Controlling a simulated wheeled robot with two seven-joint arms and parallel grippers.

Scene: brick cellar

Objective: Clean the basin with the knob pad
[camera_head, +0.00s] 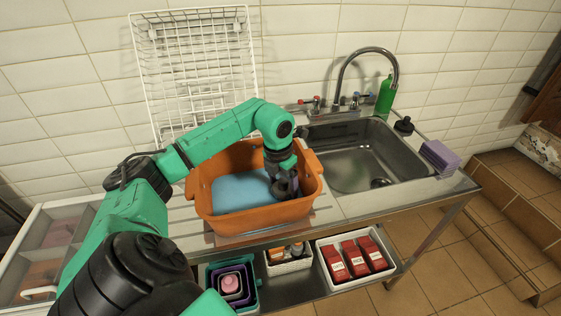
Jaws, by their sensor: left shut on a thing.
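The orange basin (240,222) stands on the steel counter left of the sink. A flat light-blue area (240,190) shows in its bottom; I cannot tell if it is water or a cloth. My left gripper (285,190) reaches down inside the basin at its right side. It is shut on a small dark thing, probably the knob pad, mostly hidden by the fingers. I cannot tell whether that thing touches the basin. My right gripper is not in view.
The steel sink (350,150) has a curved tap (368,50). A green bottle (386,97), a black knobbed object (403,125) and purple sponges (440,157) stand around it. A white wire rack (195,65) leans behind the basin. White bins (325,262) sit on the shelf below.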

